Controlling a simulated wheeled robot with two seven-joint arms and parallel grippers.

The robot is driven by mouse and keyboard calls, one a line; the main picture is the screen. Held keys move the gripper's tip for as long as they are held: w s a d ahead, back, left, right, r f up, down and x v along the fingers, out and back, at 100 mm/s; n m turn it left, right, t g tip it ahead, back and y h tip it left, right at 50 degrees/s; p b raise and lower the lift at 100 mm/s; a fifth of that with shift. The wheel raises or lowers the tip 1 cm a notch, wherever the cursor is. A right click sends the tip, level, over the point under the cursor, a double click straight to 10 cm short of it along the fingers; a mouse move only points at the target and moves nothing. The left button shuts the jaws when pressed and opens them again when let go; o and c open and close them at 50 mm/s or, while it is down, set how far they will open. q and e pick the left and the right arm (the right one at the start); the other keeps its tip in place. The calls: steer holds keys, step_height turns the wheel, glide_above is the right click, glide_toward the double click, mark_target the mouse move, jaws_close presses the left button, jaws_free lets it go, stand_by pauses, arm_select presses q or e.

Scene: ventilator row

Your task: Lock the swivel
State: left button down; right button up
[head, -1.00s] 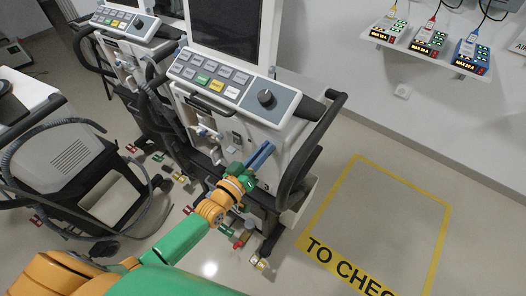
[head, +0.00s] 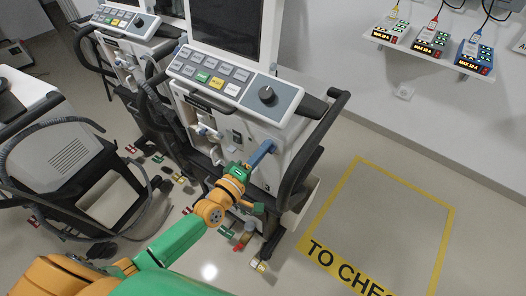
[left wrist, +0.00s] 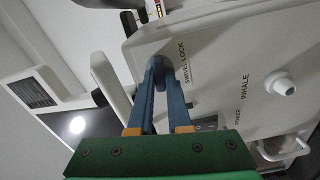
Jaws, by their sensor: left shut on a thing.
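The ventilator (head: 225,130) in front of me has a screen, a button panel with a dark dial, and a pale front. My left gripper (head: 268,147) reaches its front right side with blue fingers. In the left wrist view the fingertips (left wrist: 160,72) close around a grey swivel lock knob (left wrist: 158,48) beside the printed words SWIVEL LOCK. The fingers hide much of the knob, and its turned position cannot be told. My right gripper is not in view.
A dark handle (head: 312,150) curves close to the right of my gripper. The ventilator's castors (head: 258,264) stand on the floor. A second ventilator (head: 125,50) is at the back left. The yellow-framed floor area (head: 385,215) is clear.

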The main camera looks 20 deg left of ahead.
arm_select(q)
steer(key=shift+n, duration=1)
steer(key=c, duration=0.9)
jaws_free()
steer(key=shift+o, duration=0.2)
steer(key=v, duration=0.7)
steer(key=shift+b, duration=0.45)
